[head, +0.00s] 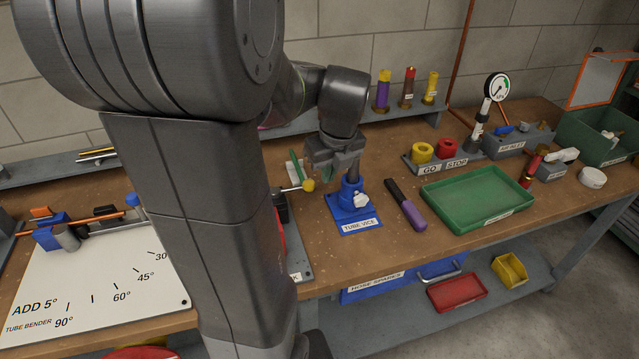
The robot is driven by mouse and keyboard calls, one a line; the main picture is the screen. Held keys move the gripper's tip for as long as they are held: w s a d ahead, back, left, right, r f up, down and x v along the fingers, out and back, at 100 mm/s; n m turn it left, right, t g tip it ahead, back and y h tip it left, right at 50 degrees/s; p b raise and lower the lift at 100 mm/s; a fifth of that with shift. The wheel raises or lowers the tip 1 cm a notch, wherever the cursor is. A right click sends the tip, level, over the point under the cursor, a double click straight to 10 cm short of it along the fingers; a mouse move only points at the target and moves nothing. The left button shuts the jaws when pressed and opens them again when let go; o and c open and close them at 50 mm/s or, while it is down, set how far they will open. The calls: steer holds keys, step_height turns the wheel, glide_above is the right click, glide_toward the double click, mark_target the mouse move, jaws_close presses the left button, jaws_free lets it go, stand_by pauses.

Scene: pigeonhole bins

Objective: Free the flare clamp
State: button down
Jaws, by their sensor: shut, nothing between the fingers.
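I cannot tell for sure which thing is the flare clamp. A lever with a yellow knob (308,185) sticks out to the right from a dark block (281,207) mostly hidden behind my arm. A thin green bar (295,168) stands tilted just above the lever. My gripper (337,170) is shut and empty, pointing down above and behind the blue tube vice (351,198). Its fingers are small and partly merge with the things behind, so I cannot tell whether they touch anything. The vice has a pale faceted piece at its front.
A purple-handled tool (405,205) lies right of the vice, beside an empty green tray (478,195). The GO/STOP rack (435,164) with yellow and red rings stands behind. A tube bender board (95,285) is at left. Bare bench lies in front of the vice.

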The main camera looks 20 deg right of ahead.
mark_target(313, 190)
steer(key=w+f+p, duration=0.1)
steer(key=w+f, duration=0.5)
steer(key=f, duration=0.3)
steer(key=shift+w+a+f+p, duration=0.2)
steer(key=shift+a+f+p, duration=0.15)
steer(key=shift+w, duration=0.1)
steer(key=shift+w+d+n, duration=0.15)
steer(key=shift+w+n, duration=0.25)
steer(key=shift+w, duration=0.3)
steer(key=shift+s, duration=0.1)
